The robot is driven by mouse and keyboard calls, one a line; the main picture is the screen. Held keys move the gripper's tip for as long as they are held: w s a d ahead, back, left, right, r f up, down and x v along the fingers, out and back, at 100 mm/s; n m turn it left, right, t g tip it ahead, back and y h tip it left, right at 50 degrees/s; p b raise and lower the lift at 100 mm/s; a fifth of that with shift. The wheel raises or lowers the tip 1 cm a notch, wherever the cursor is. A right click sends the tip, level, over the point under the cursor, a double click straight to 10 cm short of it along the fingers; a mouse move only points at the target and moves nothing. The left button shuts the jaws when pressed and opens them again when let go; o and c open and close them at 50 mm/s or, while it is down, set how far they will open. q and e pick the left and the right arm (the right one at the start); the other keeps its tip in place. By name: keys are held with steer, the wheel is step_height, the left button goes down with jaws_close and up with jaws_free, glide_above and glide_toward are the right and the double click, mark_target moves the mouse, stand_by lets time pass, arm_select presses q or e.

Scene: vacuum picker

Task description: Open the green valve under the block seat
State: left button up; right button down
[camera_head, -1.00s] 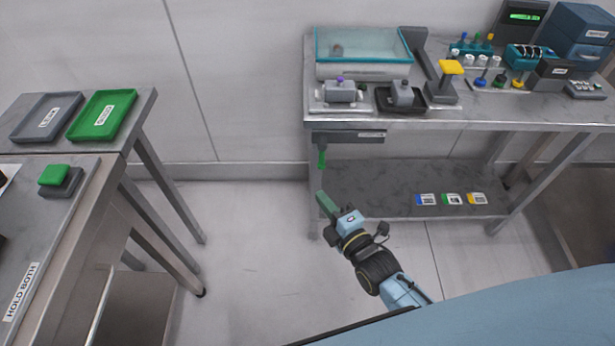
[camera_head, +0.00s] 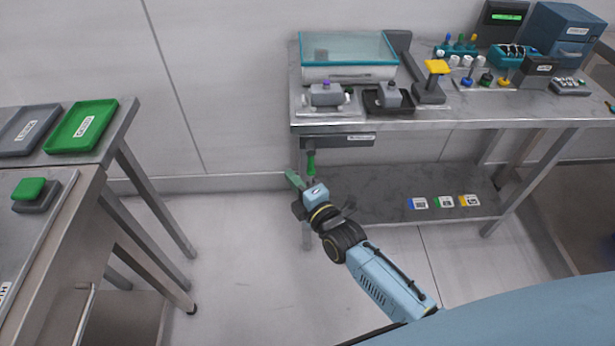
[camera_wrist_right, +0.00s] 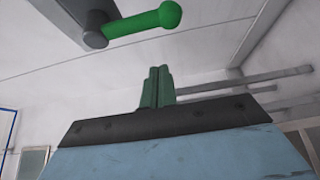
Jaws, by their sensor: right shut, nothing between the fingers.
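The green valve lever (camera_head: 311,163) hangs below the front left of the bench, under a dark labelled housing (camera_head: 337,141). In the right wrist view the lever (camera_wrist_right: 140,25) has a round end and joins a dark pivot. A grey block with a purple knob (camera_head: 325,94) sits on the bench above it. My right gripper (camera_head: 293,178) has green fingers and is just left of and slightly below the lever. In the right wrist view its fingers (camera_wrist_right: 157,80) are together, empty, with a visible gap to the lever. My left gripper is not in view.
The bench top (camera_head: 440,122) is above the gripper, and a lower shelf (camera_head: 380,190) with several coloured labels lies to the right. A bench leg stands close behind. A side table with a green tray (camera_head: 82,126) is at left; open floor lies between.

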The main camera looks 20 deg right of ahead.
mark_target(308, 174)
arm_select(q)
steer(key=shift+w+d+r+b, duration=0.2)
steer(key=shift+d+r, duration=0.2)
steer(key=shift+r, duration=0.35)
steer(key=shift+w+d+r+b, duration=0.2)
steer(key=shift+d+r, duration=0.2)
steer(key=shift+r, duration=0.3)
arm_select(e)
steer(key=shift+w+d, duration=0.2)
steer(key=shift+d, duration=0.7)
steer(key=shift+w+d, duration=0.2)
steer(key=shift+d, duration=0.7)
